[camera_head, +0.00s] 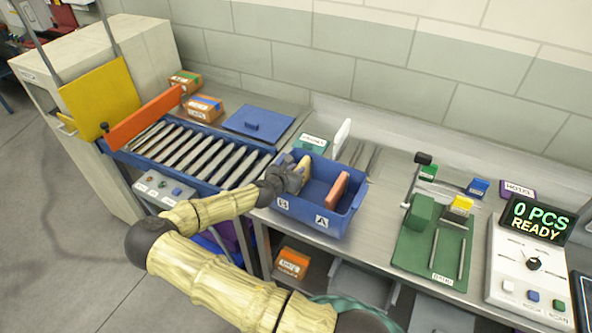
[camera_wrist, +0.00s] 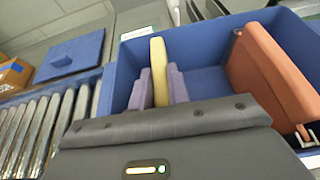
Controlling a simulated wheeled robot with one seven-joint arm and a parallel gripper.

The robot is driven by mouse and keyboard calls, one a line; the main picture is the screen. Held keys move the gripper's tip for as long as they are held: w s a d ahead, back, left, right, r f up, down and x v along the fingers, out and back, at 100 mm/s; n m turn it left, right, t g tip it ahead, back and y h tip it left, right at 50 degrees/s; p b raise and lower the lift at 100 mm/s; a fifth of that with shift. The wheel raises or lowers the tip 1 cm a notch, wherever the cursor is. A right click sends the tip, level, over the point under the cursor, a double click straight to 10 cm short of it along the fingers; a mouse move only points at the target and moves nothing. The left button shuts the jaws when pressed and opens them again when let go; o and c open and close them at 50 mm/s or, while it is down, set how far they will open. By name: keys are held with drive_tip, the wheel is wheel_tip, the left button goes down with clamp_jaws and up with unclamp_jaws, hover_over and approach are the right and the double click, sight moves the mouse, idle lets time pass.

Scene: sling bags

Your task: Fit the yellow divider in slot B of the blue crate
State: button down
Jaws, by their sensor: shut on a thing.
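The blue crate (camera_head: 325,219) stands on the counter, with label B (camera_head: 283,203) at the left of its front and label A (camera_head: 321,221) to the right. My gripper (camera_head: 298,172) is over the crate's left part, on the B side. It is shut on the yellow divider (camera_wrist: 158,70), which stands upright between the two purple fingers (camera_wrist: 161,88) in the wrist view. The divider's top also shows in the head view (camera_head: 303,163). Its lower edge is hidden, so I cannot tell whether it sits in the slot. An orange divider (camera_head: 338,189) stands on the A side.
A roller conveyor (camera_head: 200,157) lies left of the crate, with a blue lid (camera_head: 259,122) behind it. A white upright panel (camera_head: 342,137) stands behind the crate. A green fixture (camera_head: 432,247) and a control box (camera_head: 530,270) are to the right.

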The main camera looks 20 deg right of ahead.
drive_tip(key=shift+f, duration=0.15)
drive_tip(key=c, duration=1.3)
unclamp_jaws()
drive_tip(key=shift+s, duration=0.1)
drive_tip(key=shift+o, duration=0.2)
drive_tip(key=shift+f, duration=0.1)
drive_tip(key=shift+a, duration=0.1)
drive_tip(key=b+v, duration=0.4)
drive_tip(key=v, duration=1.3)
drive_tip(key=shift+r, duration=0.35)
drive_tip(key=shift+w+a, duration=0.15)
drive_tip(key=shift+w, duration=0.1)
